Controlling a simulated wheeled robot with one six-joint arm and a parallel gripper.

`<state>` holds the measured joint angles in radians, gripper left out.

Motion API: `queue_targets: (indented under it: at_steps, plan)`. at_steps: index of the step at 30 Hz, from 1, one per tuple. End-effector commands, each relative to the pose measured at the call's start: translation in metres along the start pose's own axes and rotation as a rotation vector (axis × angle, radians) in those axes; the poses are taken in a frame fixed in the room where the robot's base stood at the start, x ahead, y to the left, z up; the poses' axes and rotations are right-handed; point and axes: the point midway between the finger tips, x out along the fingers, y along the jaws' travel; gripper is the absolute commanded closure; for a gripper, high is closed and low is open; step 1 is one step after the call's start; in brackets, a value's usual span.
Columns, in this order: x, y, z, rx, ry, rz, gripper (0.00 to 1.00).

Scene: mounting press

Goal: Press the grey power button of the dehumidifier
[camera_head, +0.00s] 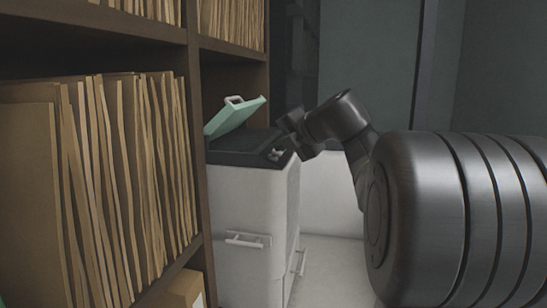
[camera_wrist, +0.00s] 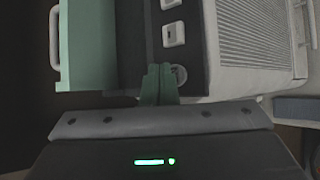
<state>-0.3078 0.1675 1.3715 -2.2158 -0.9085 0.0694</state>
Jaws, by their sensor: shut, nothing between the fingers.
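The dehumidifier (camera_head: 245,190) is a white cabinet with a dark top panel and a raised green lid (camera_head: 236,116). In the wrist view its dark panel (camera_wrist: 194,50) carries white square switches (camera_wrist: 173,34) in a row and a round grey part (camera_wrist: 180,74), perhaps the grey power button. Small controls (camera_head: 277,154) show at the panel's right front in the head view. My gripper (camera_head: 284,128) is above this right side. In the wrist view its shut, empty fingertips (camera_wrist: 159,70) lie just left of the round part, partly overlapping its edge. I cannot tell whether they touch it.
A dark wooden shelf (camera_head: 202,150) full of brown folders (camera_head: 110,180) stands close on the left. A cabinet handle (camera_head: 248,240) sticks out at the front. The raised lid stands left of my gripper. Pale floor (camera_head: 335,265) is clear to the right.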

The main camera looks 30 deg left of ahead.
Motion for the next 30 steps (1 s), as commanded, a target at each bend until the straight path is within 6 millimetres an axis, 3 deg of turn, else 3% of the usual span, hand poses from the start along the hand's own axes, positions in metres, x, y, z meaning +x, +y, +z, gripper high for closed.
queue_targets:
  at_steps: [30]
  plan:
    - [0.0078, -0.0054, -0.0057, 0.000, 0.000, 0.000, 1.00]
